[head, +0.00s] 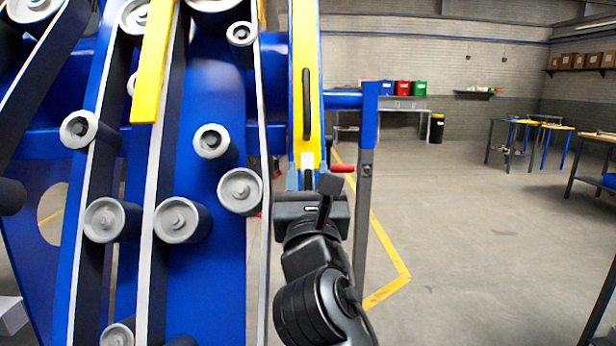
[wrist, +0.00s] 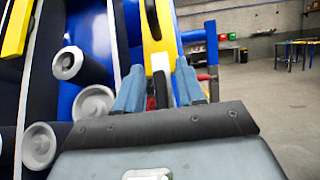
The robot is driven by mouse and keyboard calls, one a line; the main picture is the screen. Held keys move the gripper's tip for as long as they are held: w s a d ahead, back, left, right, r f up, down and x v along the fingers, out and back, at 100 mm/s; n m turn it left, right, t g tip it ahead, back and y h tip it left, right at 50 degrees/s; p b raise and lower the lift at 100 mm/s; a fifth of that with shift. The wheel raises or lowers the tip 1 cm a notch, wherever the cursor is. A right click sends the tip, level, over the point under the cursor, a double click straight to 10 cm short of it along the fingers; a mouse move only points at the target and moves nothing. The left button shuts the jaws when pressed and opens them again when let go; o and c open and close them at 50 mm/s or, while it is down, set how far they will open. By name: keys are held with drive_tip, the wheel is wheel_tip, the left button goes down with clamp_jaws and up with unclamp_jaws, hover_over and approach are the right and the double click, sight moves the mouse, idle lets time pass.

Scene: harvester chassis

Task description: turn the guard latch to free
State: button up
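The tall yellow guard (head: 306,60) with blue edges stands upright at the right side of the blue machine, with a black handle (head: 306,104) on its face. A red lever-like piece (head: 343,168) sticks out to the right near its lower end; it also shows in the wrist view (wrist: 204,77), partly behind the right finger. Which part is the guard latch is not certain. My gripper (wrist: 159,88) is open, its blue-grey fingers apart. A pale plate (wrist: 161,63) and a dark piece at the guard's lower end show between them. Contact cannot be told.
Grey rollers (head: 240,190) and belts on the blue chassis stand close to the left of my gripper. A blue and grey post (head: 366,190) stands just to the right. The floor (head: 480,240) further right is open, with benches beyond.

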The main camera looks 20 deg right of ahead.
drive_tip(key=shift+c, duration=0.4)
clamp_jaws()
